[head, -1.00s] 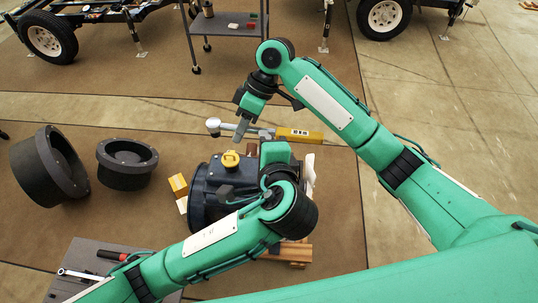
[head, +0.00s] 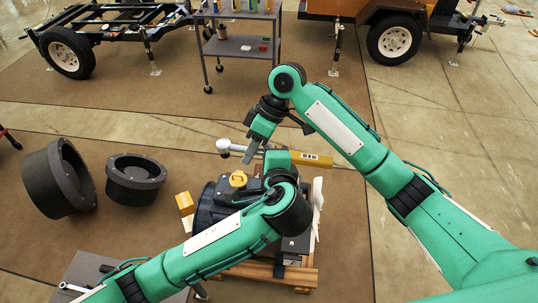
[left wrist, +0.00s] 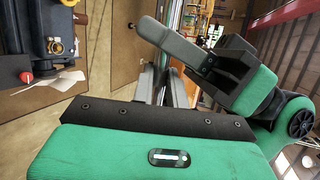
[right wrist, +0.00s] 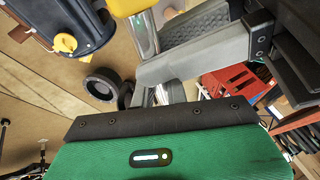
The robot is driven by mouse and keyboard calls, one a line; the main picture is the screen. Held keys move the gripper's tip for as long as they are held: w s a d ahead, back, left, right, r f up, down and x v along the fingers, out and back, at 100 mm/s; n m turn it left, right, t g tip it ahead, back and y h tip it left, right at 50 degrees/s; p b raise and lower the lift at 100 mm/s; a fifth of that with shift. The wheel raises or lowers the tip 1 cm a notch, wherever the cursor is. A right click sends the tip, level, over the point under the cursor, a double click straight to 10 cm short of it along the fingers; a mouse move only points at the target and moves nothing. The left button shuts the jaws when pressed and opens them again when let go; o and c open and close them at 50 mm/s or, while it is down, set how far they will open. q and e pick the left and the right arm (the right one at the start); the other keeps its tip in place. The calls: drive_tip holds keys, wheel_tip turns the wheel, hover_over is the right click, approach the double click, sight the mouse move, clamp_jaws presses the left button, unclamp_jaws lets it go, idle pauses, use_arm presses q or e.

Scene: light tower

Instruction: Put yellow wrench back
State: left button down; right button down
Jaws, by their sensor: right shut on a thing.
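The yellow wrench shows in the head view with a silver head (head: 224,147) at its left end and a yellow handle (head: 312,159) on the right. It is held above the dark blue engine (head: 207,205) with the yellow cap. My right gripper (head: 250,155) is shut on the wrench's middle part. Part of the wrench (right wrist: 143,35) also shows in the right wrist view. My left gripper is mostly hidden behind its arm in the head view. In the left wrist view its fingers (left wrist: 162,88) stand a little apart, with no object seen between them.
A grey wheeled cart (head: 245,48) with tools stands at the back, between two trailers. A grey table (head: 85,268) is at the lower left. Open floor (head: 440,140) lies at the right.

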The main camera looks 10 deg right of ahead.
drive_tip(key=c, duration=1.3)
unclamp_jaws()
